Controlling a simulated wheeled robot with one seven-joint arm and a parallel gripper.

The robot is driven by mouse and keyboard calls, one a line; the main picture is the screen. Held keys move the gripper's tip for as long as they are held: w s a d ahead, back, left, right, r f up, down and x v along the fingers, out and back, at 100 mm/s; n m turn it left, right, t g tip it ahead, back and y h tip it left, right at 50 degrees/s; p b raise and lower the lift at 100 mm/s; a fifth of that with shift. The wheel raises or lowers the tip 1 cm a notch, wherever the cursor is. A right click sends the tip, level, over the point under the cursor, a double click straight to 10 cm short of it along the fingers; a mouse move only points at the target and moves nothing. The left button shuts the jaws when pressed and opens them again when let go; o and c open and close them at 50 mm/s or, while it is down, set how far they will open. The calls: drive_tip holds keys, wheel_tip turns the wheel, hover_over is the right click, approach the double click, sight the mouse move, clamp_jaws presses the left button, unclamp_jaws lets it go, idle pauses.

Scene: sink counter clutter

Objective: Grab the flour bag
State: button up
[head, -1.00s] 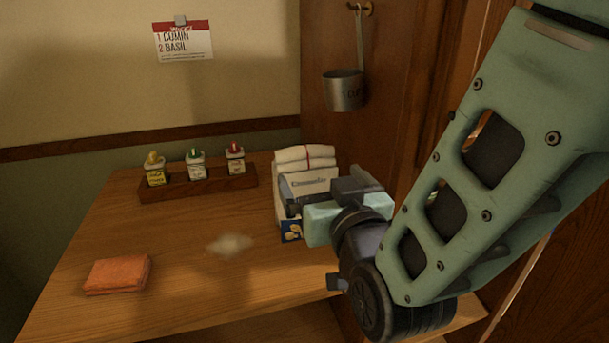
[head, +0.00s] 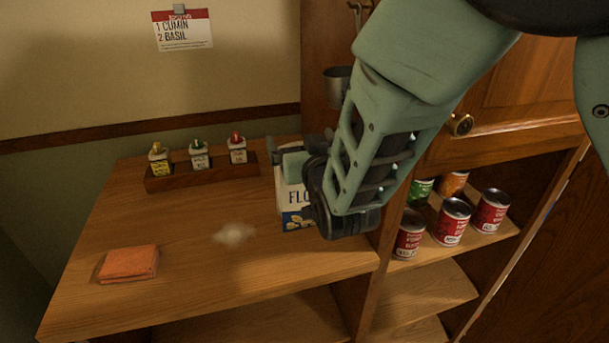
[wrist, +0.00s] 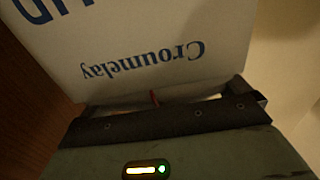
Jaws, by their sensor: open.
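The flour bag (head: 295,199) stands upright on the counter's back right, white with blue lettering and a blue lower part. My gripper (head: 287,158) is at its upper part and hides its top and right side. In the wrist view the bag's printed face (wrist: 150,45) fills much of the upper picture, upside down, with "Croumelay" on it. The gripper's dark edge (wrist: 165,120) lies across the bag's top end there, with a bit of red beside it. The gripper is open; whether a finger touches the bag cannot be told.
A wooden rack (head: 202,177) with three small spice containers stands left of the bag. A pale powder patch (head: 234,234) and a folded orange cloth (head: 129,263) lie on the counter. Several cans (head: 452,221) stand on a shelf at right. A metal cup (head: 338,82) hangs behind my arm.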

drive_tip(key=shift+w, duration=0.1)
drive_tip(key=c, duration=1.6)
drive_tip(key=shift+r, duration=0.1)
drive_tip(key=shift+c, duration=0.7)
drive_tip(key=shift+r, duration=0.1)
